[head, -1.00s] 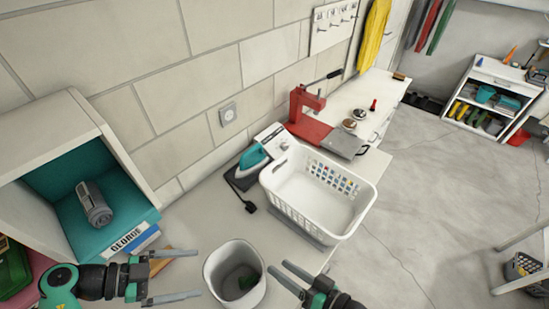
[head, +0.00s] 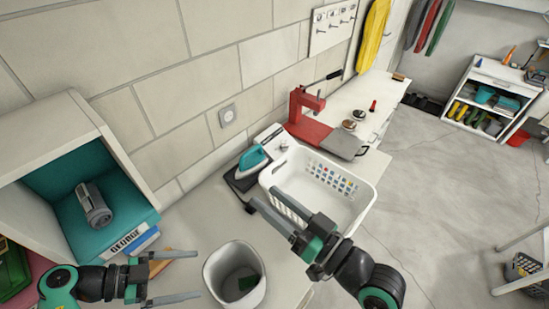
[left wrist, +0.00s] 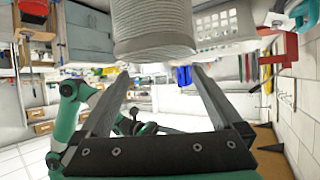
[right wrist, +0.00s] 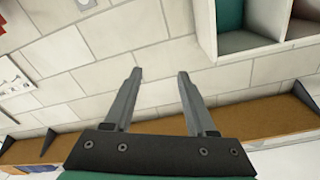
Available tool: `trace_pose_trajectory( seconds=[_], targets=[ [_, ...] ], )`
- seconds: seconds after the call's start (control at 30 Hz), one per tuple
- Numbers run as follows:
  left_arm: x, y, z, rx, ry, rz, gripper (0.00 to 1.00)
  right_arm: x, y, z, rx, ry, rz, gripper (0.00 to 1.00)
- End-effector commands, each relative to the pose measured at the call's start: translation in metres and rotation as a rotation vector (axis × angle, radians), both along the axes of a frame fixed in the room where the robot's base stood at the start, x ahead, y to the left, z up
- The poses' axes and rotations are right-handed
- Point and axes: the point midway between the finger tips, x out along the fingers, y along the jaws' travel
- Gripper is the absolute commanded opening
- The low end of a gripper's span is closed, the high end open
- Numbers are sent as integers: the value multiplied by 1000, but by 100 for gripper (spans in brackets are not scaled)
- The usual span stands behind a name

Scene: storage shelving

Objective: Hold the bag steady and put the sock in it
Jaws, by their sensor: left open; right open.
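The bag (head: 235,275) is a white, round, open-topped container on the counter, with something dark green inside. Its ribbed side also shows at the top of the left wrist view (left wrist: 152,30). A grey rolled sock (head: 95,205) lies on the teal floor of the cubby at left. My left gripper (head: 197,274) is open and empty, just left of the bag, fingers pointing at it; I cannot tell whether they touch it. My right gripper (head: 265,197) is open and empty, raised in front of the laundry basket; its wrist view (right wrist: 157,75) shows only wall and shelving beyond the fingers.
The white laundry basket (head: 360,193) stands behind my right gripper. An iron (head: 252,160) and a red press (head: 300,115) are further back. The cubby (head: 45,135) has side walls, a top and a GEORGE label (head: 128,243) in front. Some counter between cubby and basket is bare.

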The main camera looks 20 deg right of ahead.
Motion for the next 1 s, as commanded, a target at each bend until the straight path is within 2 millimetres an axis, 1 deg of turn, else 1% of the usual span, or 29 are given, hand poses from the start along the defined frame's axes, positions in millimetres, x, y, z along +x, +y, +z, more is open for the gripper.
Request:
trace_pose_trajectory(
  seconds=[0.03, 0.2, 0.4, 0.5, 0.6, 0.9, 0.97, 1.0],
  targets=[
    [0, 0, 0, 0, 0, 0, 100, 2, 0, 13, -6, -28, -5, 56],
    [0, 0, 0, 0, 0, 0, 100, 6, -2, 52, -30, -119, -29, 56],
    [0, 0, 0, 0, 0, 0, 100, 6, -4, 89, -52, -205, -60, 56],
    [0, 0, 0, 0, 0, 0, 100, 6, -5, 100, -58, -230, -68, 56],
    [0, 0, 0, 0, 0, 0, 100, 6, -5, 105, -61, -242, -73, 56],
    [0, -1, 0, 0, 0, -2, 100, 6, -6, 106, -62, -243, -74, 56],
    [-2, -8, 2, 0, 1, -17, 100, 6, -4, 111, -61, -250, -72, 56],
    [-4, -17, 2, -1, 4, -34, 100, 5, -3, 122, -60, -269, -70, 56]
  ],
)
